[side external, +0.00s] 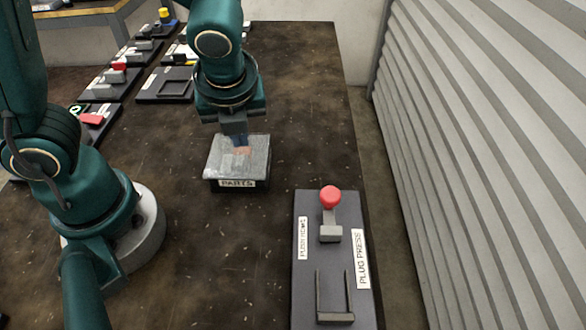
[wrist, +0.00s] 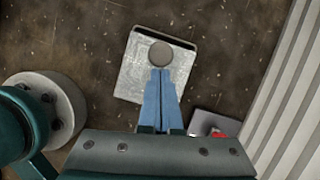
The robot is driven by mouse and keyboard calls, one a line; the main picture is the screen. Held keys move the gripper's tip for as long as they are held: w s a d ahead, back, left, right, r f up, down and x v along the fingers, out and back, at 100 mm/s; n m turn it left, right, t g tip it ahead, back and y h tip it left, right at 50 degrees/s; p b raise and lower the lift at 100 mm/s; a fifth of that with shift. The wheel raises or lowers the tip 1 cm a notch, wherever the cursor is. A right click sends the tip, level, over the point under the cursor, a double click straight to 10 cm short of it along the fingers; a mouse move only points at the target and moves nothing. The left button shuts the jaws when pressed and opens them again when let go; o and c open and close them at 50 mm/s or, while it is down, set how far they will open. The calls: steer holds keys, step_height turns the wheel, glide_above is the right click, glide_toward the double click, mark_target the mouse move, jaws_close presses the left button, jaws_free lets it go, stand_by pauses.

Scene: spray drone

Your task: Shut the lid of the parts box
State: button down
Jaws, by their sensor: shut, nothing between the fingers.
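The parts box (side external: 237,184) stands on the dark table with its PARTS label on the front side. Its grey metal lid (side external: 225,160) lies flat over the top and looks shut. In the wrist view the lid (wrist: 140,82) shows from above with a round grey knob or disc (wrist: 161,53) near its far edge. My gripper (side external: 241,150) is shut and empty, fingers pointing down over the lid. In the wrist view its blue fingers (wrist: 160,75) end close beside the disc. I cannot tell whether the fingertips touch the lid.
A plug press (side external: 308,285) with a red knob (side external: 330,197) stands at the front right. Several small fixtures, one a dark tray (side external: 165,85), line the table's back left. A corrugated wall (side external: 480,130) rises at the right. The table behind the box is clear.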

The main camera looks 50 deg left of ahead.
steer(key=shift+w+a, duration=0.5)
steer(key=shift+a, duration=0.1)
steer(key=s+d, duration=0.2)
steer(key=d, duration=0.1)
steer(key=shift+d, duration=0.1)
steer(key=v, duration=1)
steer(key=s+a+n+t+h, duration=0.1)
steer(key=a+n+h, duration=0.1)
steer(key=n, duration=1)
steer(key=s+a+n+t+h, duration=0.1)
steer(key=s+a+n+t, duration=0.1)
steer(key=n, duration=1)
steer(key=shift+a+f+h, duration=0.4)
steer(key=shift+a+f, duration=0.05)
steer(key=shift+a, duration=0.45)
